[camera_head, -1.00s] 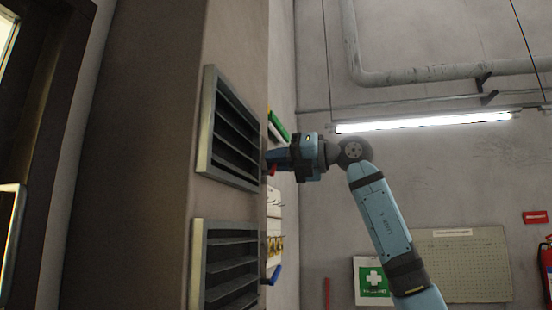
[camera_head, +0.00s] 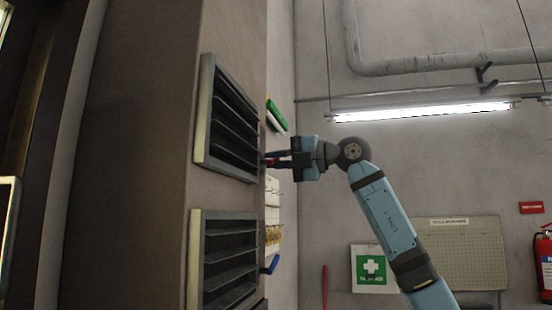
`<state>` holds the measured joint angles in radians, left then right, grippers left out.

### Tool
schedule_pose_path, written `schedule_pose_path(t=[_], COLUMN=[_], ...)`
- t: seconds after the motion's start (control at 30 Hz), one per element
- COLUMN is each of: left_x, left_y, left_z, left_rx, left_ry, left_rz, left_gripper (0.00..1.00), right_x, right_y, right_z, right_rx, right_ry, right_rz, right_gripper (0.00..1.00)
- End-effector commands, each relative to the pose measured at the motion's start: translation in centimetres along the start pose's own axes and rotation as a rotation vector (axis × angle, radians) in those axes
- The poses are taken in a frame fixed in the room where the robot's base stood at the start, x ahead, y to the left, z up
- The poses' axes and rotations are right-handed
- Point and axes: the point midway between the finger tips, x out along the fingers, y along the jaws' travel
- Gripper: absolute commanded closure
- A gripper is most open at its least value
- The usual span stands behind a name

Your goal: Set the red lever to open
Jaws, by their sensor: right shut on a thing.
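The red lever (camera_head: 282,155) shows only as a small red bit between the fingers of my right gripper (camera_head: 270,159). It is at the edge of the grey wall, beside the upper louvred vent. My right gripper is shut on it, with the arm coming in from the lower right. The fingers hide most of the lever, and its mount is behind the wall's corner. I cannot read any position marking for it. My left gripper is not in view.
The upper vent (camera_head: 203,125) and lower vent (camera_head: 195,260) are on the near wall. A blue handle (camera_head: 271,264) sticks out below. A green object (camera_head: 276,116) is above the gripper. A pegboard (camera_head: 480,250), a first-aid sign and a fire extinguisher (camera_head: 543,265) are on the back wall.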

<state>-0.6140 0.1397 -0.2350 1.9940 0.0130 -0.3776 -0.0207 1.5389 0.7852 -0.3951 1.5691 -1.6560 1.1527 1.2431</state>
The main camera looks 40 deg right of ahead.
Motion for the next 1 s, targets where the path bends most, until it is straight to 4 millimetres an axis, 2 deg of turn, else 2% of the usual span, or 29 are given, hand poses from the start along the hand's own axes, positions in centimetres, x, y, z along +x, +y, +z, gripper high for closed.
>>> schedule_pose_path(t=[0.37,0.4,0.47,0.5,0.8,0.87,1.0], left_x=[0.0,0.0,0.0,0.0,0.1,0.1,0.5], left_y=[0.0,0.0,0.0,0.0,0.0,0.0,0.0], left_z=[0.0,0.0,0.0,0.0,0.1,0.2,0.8], left_rx=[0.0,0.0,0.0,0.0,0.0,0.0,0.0], left_ry=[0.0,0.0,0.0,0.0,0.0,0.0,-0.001], left_rz=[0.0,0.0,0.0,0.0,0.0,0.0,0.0], left_gripper=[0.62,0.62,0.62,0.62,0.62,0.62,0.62], right_x=[0.0,0.0,0.0,0.0,-0.2,-0.7,-2.9], right_y=[0.0,0.0,0.0,0.0,-0.1,-0.1,-0.2], right_z=[0.0,0.0,0.0,0.0,0.0,0.0,0.0], right_rx=[0.006,0.006,0.006,0.006,0.005,0.004,0.003], right_ry=[0.0,0.0,0.0,0.0,-0.001,-0.001,-0.003], right_rz=[0.0,0.0,0.0,0.0,0.0,0.001,0.0], right_gripper=[1.0,0.8,0.67,0.64,0.64,0.64,0.64])
